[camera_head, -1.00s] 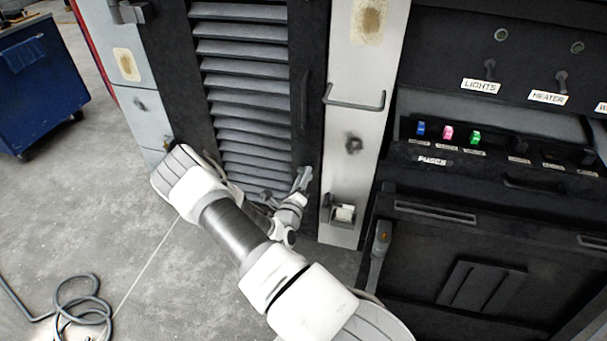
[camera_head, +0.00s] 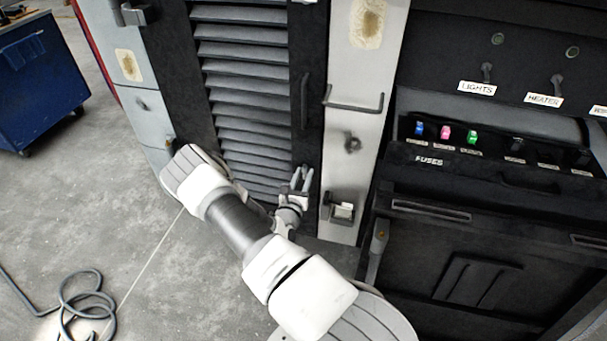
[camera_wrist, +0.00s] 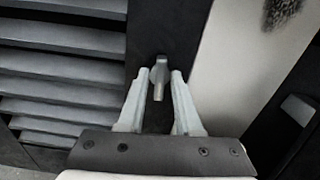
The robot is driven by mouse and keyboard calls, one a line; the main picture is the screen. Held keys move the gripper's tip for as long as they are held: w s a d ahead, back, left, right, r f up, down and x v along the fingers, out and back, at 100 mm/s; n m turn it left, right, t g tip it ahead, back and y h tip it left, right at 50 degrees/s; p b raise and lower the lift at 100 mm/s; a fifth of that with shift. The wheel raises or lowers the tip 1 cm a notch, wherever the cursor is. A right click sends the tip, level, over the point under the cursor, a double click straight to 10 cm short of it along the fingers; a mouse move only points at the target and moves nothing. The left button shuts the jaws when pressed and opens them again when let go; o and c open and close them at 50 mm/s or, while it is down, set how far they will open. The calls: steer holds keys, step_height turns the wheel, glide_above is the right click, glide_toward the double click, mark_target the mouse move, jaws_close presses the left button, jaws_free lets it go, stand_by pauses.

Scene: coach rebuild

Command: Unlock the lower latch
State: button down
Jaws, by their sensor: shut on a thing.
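The lower latch (camera_wrist: 158,76) is a small grey lever on the dark frame beside the louvred door (camera_wrist: 62,65). In the wrist view, it points down between my two pale fingertips. My gripper (camera_wrist: 160,74) is shut on it from both sides. In the head view, my gripper (camera_head: 301,182) is at the lower right corner of the louvred door (camera_head: 240,60); the lever is too small to make out there between the fingers. My arm hides the lower left part of the door.
A dark handle (camera_head: 304,100) is above my gripper on the door frame. Right of it, a pale post (camera_head: 345,160) carries a bar handle (camera_head: 353,104) and a small box (camera_head: 341,209). A black fuse panel (camera_head: 480,160) is farther right. A hose (camera_head: 85,300) lies on open floor.

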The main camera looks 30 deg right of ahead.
steer(key=shift+m, duration=0.5)
steer(key=c, duration=0.6)
jaws_free()
steer(key=shift+a, duration=0.1)
steer(key=v, duration=1.7)
steer(key=shift+s, duration=0.2)
